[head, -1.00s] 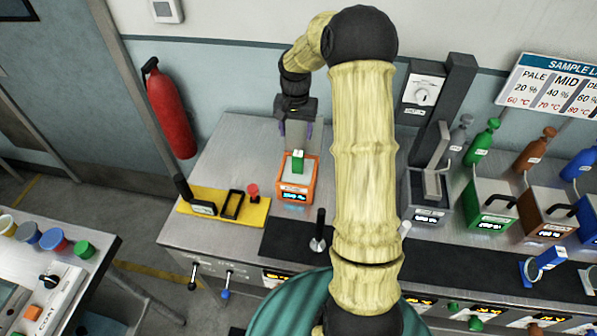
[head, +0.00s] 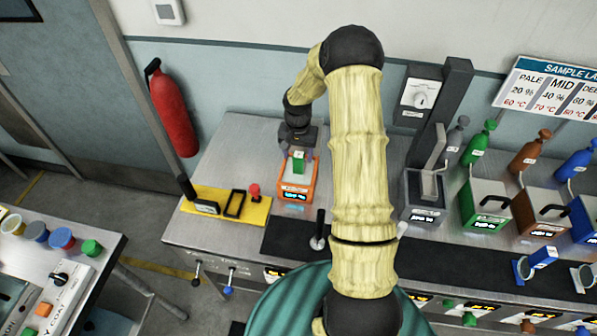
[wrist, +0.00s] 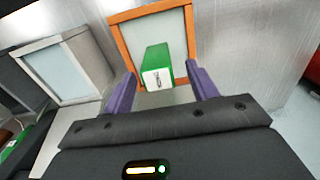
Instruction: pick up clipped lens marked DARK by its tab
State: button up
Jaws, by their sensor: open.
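A green block-like tab (wrist: 158,66) with a small white label stands over the pale top of an orange-framed device (wrist: 122,38). The label's print is too small to read for certain, and no lens shows clearly below the tab. In the head view the green tab (head: 298,164) sits on the orange device (head: 294,190) on the bench. My gripper (wrist: 162,90) is open, with its two purple fingers apart on either side of the tab's labelled end. In the head view my gripper (head: 298,150) is just above and around the tab. It holds nothing.
A yellow tray (head: 227,212) with a black frame and a red knob lies left of the orange device. A grey machine (head: 424,190) stands to the right, then green (head: 482,204) and brown (head: 536,210) boxes. A black lever (head: 318,238) rises in front.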

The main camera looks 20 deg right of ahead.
aim_at(299, 171)
jog(key=shift+s+f+p, duration=0.1)
jog(key=shift+f+p, duration=0.3)
jog(key=shift+f, duration=1.05)
jog(key=c, duration=1.2)
